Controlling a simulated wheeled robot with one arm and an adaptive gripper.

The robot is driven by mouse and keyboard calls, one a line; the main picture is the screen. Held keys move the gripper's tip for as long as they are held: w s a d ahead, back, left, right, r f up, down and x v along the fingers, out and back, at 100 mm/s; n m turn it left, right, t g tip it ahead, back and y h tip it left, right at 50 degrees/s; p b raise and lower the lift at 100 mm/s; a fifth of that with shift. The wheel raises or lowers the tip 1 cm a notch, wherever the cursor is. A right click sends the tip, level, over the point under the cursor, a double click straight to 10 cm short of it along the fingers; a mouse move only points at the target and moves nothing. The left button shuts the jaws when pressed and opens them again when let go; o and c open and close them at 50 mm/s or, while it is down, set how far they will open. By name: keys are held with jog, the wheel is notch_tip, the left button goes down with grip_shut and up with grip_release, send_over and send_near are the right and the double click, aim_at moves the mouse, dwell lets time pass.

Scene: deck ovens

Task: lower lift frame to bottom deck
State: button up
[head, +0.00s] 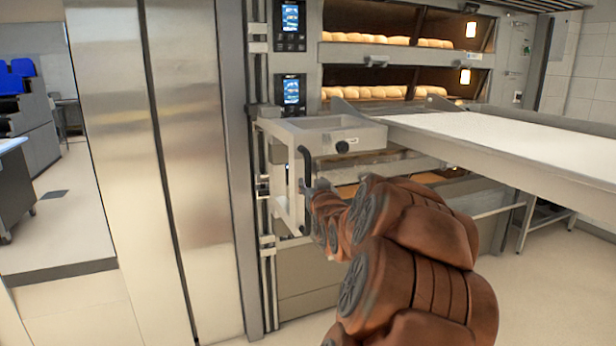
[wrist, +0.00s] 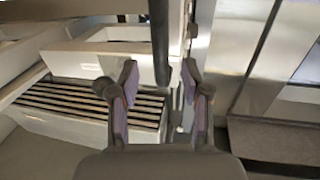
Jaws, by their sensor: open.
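The lift frame (head: 335,133) is a pale frame at the left side of the deck oven, running along vertical rails (head: 264,180). It carries a black knob (head: 342,147) and a dark vertical handle bar (head: 305,170). My gripper (head: 309,186) is at the lower part of the handle bar in the head view. In the wrist view my gripper (wrist: 159,78) is open, and the dark handle bar (wrist: 159,45) shows between and beyond its two fingers. I cannot tell whether the fingers touch the bar. My arm hides part of the lower deck.
A loader with a white belt (head: 500,135) extends right from the frame at the oven front. Lit decks with bread loaves (head: 380,92) are above. Control panels (head: 290,92) are left of them. Steel cabinet doors (head: 150,150) stand left. Floor is clear at far left.

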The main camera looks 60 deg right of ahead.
aim_at(309, 178)
jog(key=shift+p+x, duration=1.05)
jog(key=shift+x, duration=2.25)
jog(key=shift+a, duration=0.1)
jog(key=shift+c, duration=0.2)
grip_shut()
